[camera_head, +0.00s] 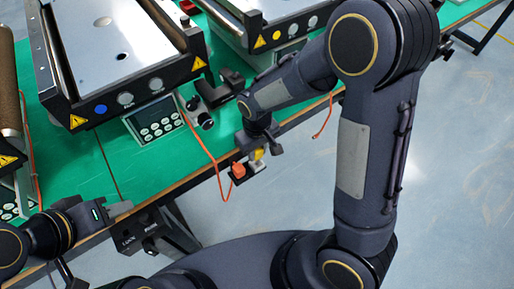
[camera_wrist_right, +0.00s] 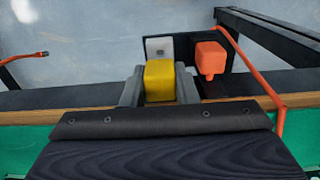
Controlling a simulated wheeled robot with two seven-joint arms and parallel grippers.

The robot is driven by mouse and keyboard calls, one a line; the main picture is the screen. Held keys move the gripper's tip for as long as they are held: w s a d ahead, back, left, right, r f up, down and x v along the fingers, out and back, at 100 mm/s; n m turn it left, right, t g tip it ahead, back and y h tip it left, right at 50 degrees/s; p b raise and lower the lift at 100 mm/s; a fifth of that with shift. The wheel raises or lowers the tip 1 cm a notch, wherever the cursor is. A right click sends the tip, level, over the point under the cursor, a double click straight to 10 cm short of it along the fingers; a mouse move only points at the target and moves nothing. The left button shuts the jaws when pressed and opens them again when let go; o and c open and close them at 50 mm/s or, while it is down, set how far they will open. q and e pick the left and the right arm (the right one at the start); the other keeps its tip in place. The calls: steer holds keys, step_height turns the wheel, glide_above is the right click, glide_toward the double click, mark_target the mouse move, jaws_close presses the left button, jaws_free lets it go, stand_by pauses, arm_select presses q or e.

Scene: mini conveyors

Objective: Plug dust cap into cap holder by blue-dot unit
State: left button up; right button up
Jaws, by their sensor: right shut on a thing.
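My right gripper (camera_head: 258,152) is at the table's front edge, right of the blue-dot unit (camera_head: 120,85). Its grey fingers are shut on a yellow block, which looks like the dust cap (camera_wrist_right: 159,82); it also shows in the head view (camera_head: 258,154). Just beyond the cap in the wrist view is a black bracket with a pale plate (camera_wrist_right: 160,47), possibly the cap holder. An orange plug (camera_wrist_right: 210,60) sits beside that plate. I cannot tell whether the cap touches the plate. My left gripper (camera_head: 121,208) is over the front edge; its finger gap is unclear.
An orange cable (camera_head: 207,150) runs from the orange plug across the green table (camera_head: 160,172). A black fixture with knobs (camera_head: 210,95) stands beside the blue-dot unit. A yellow-dot unit (camera_head: 285,20) stands behind. Open floor lies beyond the front edge.

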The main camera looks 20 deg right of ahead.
mark_target(257, 158)
steer(key=shift+f+b, duration=0.35)
steer(key=shift+f, duration=0.45)
steer(key=shift+f+b, duration=1.1)
steer(key=shift+f, duration=0.15)
stand_by(0.8)
steer(key=o, duration=1.1)
steer(key=shift+c, duration=0.2)
steer(key=shift+r+p, duration=0.55)
steer(key=shift+r, duration=3.35)
